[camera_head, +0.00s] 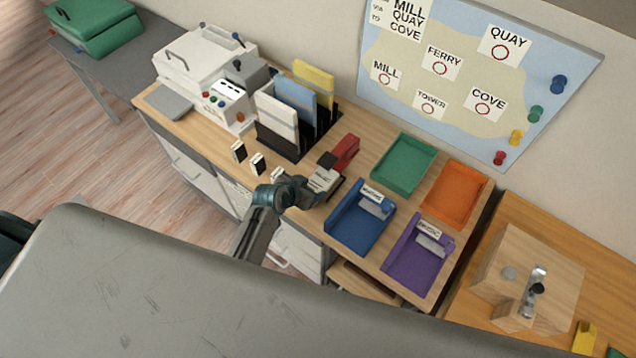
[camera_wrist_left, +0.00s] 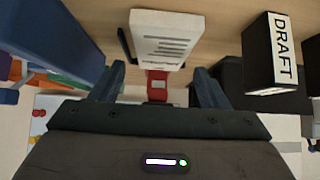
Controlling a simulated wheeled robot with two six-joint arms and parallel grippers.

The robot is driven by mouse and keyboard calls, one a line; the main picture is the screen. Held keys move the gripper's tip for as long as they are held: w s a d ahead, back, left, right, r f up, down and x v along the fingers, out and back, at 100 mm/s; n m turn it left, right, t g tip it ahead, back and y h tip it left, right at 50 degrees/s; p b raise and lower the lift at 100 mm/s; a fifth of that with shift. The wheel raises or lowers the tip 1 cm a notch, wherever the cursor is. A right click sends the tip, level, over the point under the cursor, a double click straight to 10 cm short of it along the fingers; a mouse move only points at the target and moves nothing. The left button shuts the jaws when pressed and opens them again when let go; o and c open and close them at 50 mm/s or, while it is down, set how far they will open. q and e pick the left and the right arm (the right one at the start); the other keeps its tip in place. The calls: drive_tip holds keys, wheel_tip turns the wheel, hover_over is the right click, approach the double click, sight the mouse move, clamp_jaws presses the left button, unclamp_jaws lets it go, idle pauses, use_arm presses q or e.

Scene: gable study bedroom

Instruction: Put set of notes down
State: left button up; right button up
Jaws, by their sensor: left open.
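The set of notes, a small white stack with printed lines (camera_head: 322,180), is on the wooden desk top left of the blue tray. In the left wrist view the notes (camera_wrist_left: 165,40) lie just past my fingertips, roughly centred between them. My left gripper (camera_head: 302,190) is open, close beside the notes; in the wrist view its two fingers (camera_wrist_left: 160,85) stand apart with a gap to the stack. A dark edge shows beside the notes. I cannot tell whether a finger touches them. My right gripper is not in view.
A red stapler-like object (camera_head: 346,150) lies behind the notes. Blue (camera_head: 338,228), purple (camera_head: 395,285), green (camera_head: 424,150) and orange trays (camera_head: 478,178) stand to the right. A black file rack (camera_head: 268,140), small label blocks (camera_head: 238,152) and a white machine (camera_head: 190,60) are left.

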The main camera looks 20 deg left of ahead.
sight(317, 185)
use_arm(q)
drive_tip(key=p+x, duration=0.1)
drive_tip(key=x, duration=0.2)
drive_tip(key=shift+w+f+p, duration=0.15)
drive_tip(key=shift+f+p, duration=0.1)
drive_tip(key=shift+p, duration=0.1)
drive_tip(key=shift+w+f, duration=0.3)
drive_tip(key=shift+f, duration=0.1)
drive_tip(key=c, duration=0.8)
